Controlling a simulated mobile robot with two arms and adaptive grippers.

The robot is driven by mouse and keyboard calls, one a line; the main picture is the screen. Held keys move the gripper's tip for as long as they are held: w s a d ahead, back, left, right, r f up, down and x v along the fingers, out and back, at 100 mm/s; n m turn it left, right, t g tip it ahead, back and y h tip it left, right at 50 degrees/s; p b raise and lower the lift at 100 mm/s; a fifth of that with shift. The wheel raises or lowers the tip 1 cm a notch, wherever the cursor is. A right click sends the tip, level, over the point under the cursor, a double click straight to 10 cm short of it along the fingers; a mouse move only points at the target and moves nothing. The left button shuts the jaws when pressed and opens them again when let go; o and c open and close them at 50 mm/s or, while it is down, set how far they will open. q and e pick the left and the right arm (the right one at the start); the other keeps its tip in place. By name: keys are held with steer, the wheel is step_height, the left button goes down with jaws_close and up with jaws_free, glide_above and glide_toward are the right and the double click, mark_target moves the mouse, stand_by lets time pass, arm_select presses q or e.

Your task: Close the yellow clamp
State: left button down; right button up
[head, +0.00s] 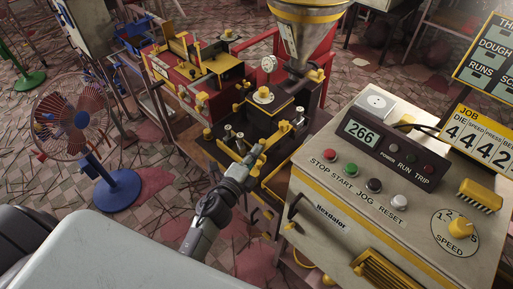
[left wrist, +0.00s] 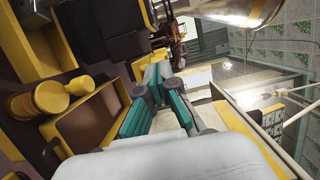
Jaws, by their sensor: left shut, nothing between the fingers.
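My left gripper (head: 255,154) reaches in from the lower left in the head view, at the front of the black and yellow extruder (head: 262,101). Its fingers are shut and empty. A yellow bar-like part (head: 282,128), which looks like the clamp, lies just beyond the fingertips. I cannot tell whether they touch or how far the clamp is closed. In the left wrist view the teal-padded fingers (left wrist: 163,88) point up the picture, with a yellow part (left wrist: 140,66) close by their tips. My right gripper is not in view.
A grey control box (head: 350,215) with buttons and a 266 display stands close on the right. A metal hopper (head: 308,22) rises behind the extruder. A red machine (head: 196,72) stands to its left, and a fan (head: 110,185) stands on the floor farther left.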

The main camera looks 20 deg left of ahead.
mark_target(265, 144)
arm_select(q)
steer(key=shift+w, duration=0.3)
steer(key=w, duration=0.1)
steer(key=w+d, duration=0.1)
steer(key=w, duration=0.1)
steer(key=shift+w+d, duration=0.25)
steer(key=shift+w, duration=0.1)
steer(key=shift+s+r, duration=0.15)
steer(key=shift+r, duration=0.05)
